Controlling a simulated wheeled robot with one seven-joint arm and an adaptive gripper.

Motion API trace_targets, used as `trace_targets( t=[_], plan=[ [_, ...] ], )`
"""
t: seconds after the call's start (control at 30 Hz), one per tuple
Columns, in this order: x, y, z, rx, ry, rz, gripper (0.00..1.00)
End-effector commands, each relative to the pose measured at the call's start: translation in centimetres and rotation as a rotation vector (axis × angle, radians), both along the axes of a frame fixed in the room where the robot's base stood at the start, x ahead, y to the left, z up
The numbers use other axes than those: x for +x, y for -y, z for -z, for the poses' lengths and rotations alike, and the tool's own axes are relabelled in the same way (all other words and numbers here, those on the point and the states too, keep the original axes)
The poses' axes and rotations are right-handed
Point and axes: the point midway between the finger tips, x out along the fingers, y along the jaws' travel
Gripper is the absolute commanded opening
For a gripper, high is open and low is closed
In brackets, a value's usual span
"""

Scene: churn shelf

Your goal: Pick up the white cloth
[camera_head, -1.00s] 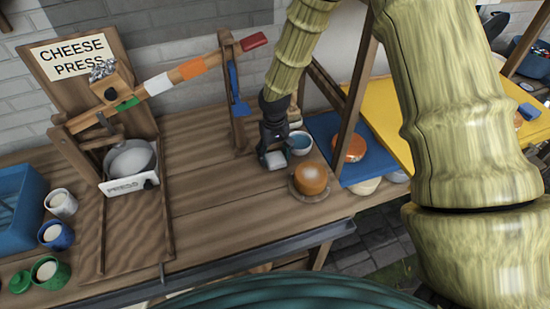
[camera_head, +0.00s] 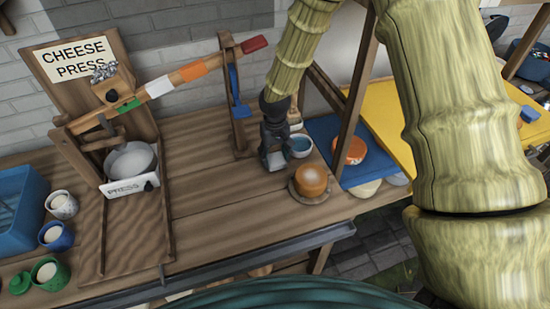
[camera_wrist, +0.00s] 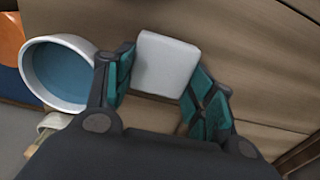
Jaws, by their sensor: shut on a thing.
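The white cloth (camera_wrist: 167,64) looks like a small, pale, folded block with rounded corners. In the wrist view it sits between the two fingers of my gripper (camera_wrist: 160,88), which is shut on it. In the head view my gripper (camera_head: 275,158) points down over the wooden table, left of a small bowl. The cloth (camera_head: 277,161) is mostly hidden there by the fingers. I cannot tell whether it still touches the table.
The white bowl with blue inside (camera_wrist: 58,72) stands close beside my gripper. A round cheese (camera_head: 311,180) on a board is just right and in front. The cheese press (camera_head: 128,160) stands left. The table's middle (camera_head: 215,190) is clear.

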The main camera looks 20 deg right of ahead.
Motion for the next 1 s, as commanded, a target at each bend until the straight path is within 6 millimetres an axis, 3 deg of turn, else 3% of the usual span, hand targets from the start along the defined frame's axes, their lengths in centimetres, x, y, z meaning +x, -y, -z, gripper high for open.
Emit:
trace_targets(
  t=[0.27, 0.7, 1.0],
  plan=[
    [0.1, 0.0, -2.6, 0.001, 0.004, 0.001, 0.35],
    [-8.7, -4.8, -3.5, -0.002, 0.000, -0.003, 0.35],
    [-12.8, -7.1, -4.1, 0.000, 0.001, -0.001, 0.35]
  ],
)
